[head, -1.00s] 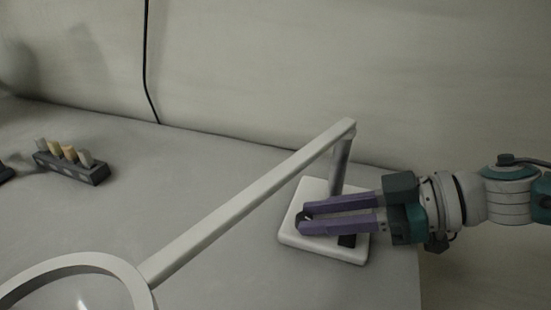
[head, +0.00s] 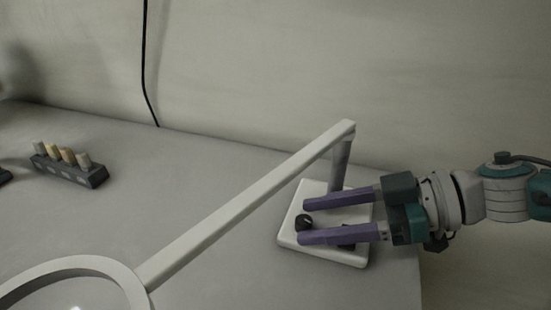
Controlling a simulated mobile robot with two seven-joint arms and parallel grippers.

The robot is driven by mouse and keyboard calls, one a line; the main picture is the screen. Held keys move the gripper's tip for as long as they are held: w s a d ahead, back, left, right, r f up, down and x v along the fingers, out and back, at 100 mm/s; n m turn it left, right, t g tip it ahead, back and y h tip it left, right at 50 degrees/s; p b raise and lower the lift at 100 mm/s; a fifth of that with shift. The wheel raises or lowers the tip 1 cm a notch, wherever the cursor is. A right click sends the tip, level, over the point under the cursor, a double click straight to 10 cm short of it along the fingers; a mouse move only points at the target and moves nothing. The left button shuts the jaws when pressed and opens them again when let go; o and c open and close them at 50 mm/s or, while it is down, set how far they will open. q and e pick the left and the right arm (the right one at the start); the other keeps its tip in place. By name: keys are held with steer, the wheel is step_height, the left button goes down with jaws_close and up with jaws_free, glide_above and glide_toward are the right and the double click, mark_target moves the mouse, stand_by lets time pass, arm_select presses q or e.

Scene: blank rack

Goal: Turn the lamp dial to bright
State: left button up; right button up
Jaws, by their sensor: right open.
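The lamp has a white base (head: 288,238) on the table, an upright post (head: 340,165) and a long white arm (head: 240,208) running to a ring-shaped head (head: 75,264) at the lower left. The black dial (head: 303,222) sits on the base near its left side. My right gripper (head: 302,220) comes in from the right over the base, open, with its two purple fingers apart and the dial by their tips, between them. Any marks on the dial are too small to read. My left gripper is not in view.
A dark rack (head: 95,179) with several pale pegs stands on the grey table at the left. A black cable (head: 145,70) hangs down the back wall. The middle of the table (head: 160,200) is clear beneath the lamp arm. The table's right edge is close to the lamp base.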

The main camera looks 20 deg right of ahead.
arm_select(q)
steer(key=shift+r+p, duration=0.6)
steer(key=shift+p, duration=0.05)
arm_select(e)
steer(key=v, duration=0.9)
steer(key=shift+d, duration=0.1)
steer(key=shift+s+d+r, duration=0.15)
steer(key=shift+s+d, duration=0.1)
steer(key=shift+d, duration=0.05)
